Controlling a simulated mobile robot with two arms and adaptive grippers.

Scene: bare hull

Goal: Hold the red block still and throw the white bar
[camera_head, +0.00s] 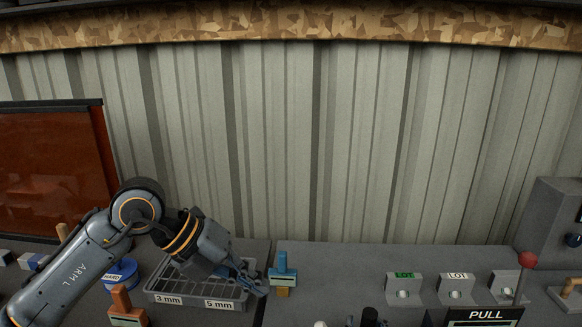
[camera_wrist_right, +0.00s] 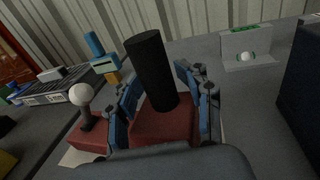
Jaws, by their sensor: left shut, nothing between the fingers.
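A red block (camera_wrist_right: 172,128) lies low in the right wrist view and carries an upright black cylinder (camera_wrist_right: 152,70). A white ball on a short dark post (camera_wrist_right: 82,95) stands at its left; its tip also shows at the bottom edge of the head view (camera_head: 320,324). I see no clear white bar apart from this knob. My right gripper (camera_wrist_right: 158,85) is open, its blue fingers on either side of the cylinder, with a gap visible on the right side. My left gripper (camera_head: 258,284) is shut and empty at the right end of the grey tray, just left of a blue-handled tool.
The grey tray (camera_head: 172,298) has size labels. The blue-handled tool (camera_head: 283,270) stands beside it. A blue tub (camera_head: 121,274) and orange-handled tool (camera_head: 124,306) are at left. Label stands (camera_head: 404,287) and a red-knobbed PULL lever (camera_head: 527,260) are at right.

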